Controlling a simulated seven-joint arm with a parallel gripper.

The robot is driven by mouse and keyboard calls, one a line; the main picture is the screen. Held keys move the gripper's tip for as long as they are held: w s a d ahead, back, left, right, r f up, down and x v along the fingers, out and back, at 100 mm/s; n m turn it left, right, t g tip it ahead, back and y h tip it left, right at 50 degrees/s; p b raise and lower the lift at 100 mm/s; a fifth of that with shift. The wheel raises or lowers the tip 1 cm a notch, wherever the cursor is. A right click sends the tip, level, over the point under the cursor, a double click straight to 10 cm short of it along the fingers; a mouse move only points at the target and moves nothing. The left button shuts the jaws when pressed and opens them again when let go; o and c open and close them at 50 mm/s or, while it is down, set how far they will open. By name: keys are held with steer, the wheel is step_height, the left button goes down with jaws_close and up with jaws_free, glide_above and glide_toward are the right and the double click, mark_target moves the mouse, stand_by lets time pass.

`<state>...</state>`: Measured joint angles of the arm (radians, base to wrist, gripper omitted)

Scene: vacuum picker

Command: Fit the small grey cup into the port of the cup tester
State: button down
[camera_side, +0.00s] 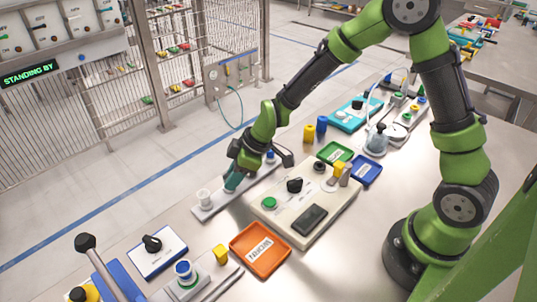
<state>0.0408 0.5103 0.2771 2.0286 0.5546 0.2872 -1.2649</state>
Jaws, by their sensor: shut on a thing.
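My gripper (232,183) points down at the middle of a light grey rack strip (214,208), with its teal fingertips low over the strip. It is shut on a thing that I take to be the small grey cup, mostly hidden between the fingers. I cannot tell whether the cup still touches the strip. The cup tester looks to be the beige box (281,222) just right of the gripper, with a green button, a black knob and a dark display. Its port may be the round dark fitting (319,166) at its far end; this is too small to be sure.
A white cup (204,196) and a blue-topped one (270,156) stand on the same strip, either side of my gripper. An orange tray (237,240) lies in front of the beige box. Green (334,145) and blue (377,170) trays lie behind it.

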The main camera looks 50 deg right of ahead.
steer(key=shift+r, duration=2.5)
steer(key=d+r+m+h, duration=0.1)
steer(key=d+r+m, duration=0.25)
steer(key=d, duration=1.05)
steer(key=s+d+r, duration=0.2)
steer(key=s+d, duration=0.6)
steer(key=shift+s+a+f+n+g+y, duration=0.15)
steer(key=shift+s+a+f+n, duration=0.15)
steer(key=shift+s+f+n, duration=0.65)
steer(key=shift+s+a+f+n+g+y, duration=0.15)
steer(key=shift+s+a+f+n, duration=0.25)
steer(key=shift+s+f, duration=0.5)
steer(key=shift+s+a+f+n+y, duration=0.25)
steer(key=shift+s+f+n, duration=0.45)
steer(key=shift+f, duration=0.55)
